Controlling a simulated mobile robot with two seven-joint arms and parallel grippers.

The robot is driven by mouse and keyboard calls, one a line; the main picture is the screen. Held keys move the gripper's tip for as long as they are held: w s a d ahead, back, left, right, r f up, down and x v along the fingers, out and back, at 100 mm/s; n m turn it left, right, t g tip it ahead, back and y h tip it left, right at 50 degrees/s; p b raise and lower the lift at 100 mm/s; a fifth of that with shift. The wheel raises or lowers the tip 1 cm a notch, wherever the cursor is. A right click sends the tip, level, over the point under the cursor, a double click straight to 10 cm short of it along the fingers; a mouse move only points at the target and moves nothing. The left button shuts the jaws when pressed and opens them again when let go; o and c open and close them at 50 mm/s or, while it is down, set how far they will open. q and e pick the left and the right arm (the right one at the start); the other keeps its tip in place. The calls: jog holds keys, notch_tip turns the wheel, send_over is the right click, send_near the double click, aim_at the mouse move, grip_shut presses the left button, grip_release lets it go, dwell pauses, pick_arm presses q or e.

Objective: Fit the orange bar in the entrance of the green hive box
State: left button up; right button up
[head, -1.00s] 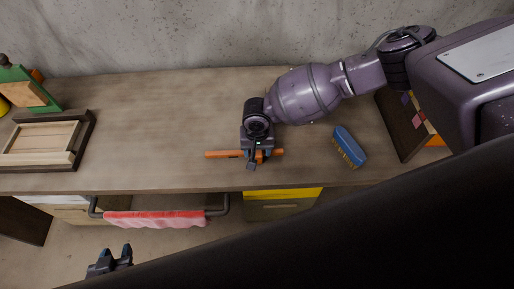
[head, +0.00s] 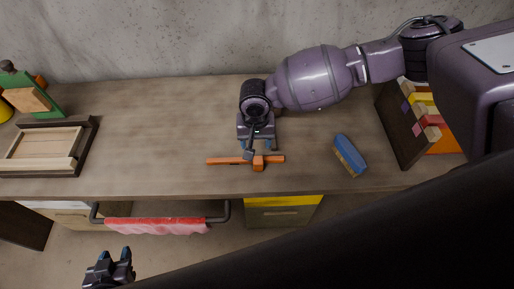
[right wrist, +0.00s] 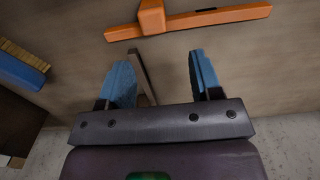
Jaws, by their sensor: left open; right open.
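The orange bar (head: 228,161) lies on the wooden table near its front edge, with a raised orange block at its middle. It also shows at the top of the right wrist view (right wrist: 225,16). My right gripper (head: 256,148) is open and empty just behind the bar; its blue fingers (right wrist: 160,62) are apart from it in the right wrist view. A green piece with a pale wooden board (head: 52,103) stands at the far left, perhaps the green hive box; I cannot make out its entrance. My left gripper (head: 110,258) is open and empty, low in front of the table.
A blue brush (head: 348,154) lies right of the bar. A dark-framed wooden tray (head: 90,137) lies at the left. A dark rack with colored blocks (head: 402,130) stands at the right. A red towel (head: 155,226) hangs on a front rail. The table's middle left is clear.

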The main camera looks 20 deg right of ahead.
jog(key=s+a+f+n+t+y, duration=0.15)
jog(key=s+a+n+y, duration=0.4)
jog(key=a, duration=0.85)
jog(key=s+d+t, duration=0.1)
jog(key=d+t, duration=0.2)
jog(key=d, duration=0.1)
jog(key=s+d+f+m+t, duration=0.1)
jog(key=d+t, duration=0.2)
jog(key=d, duration=0.1)
jog(key=s+d+f+m+t, duration=0.1)
jog(key=s+d+t, duration=0.1)
jog(key=d+t, duration=0.1)
jog(key=shift+d, duration=0.9)
jog(key=s+d+f+h, duration=0.1)
jog(key=s+d+h, duration=0.1)
jog(key=s+d, duration=0.2)
jog(key=s+d+f+t+h, duration=0.1)
jog(key=s+d, duration=0.4)
jog(key=d, duration=0.5)
jog(key=f+h, duration=0.1)
jog(key=h, duration=0.1)
jog(key=shift+d+n+h, duration=0.3)
jog(key=shift+n+h, duration=0.05)
jog(key=shift+f, duration=0.1)
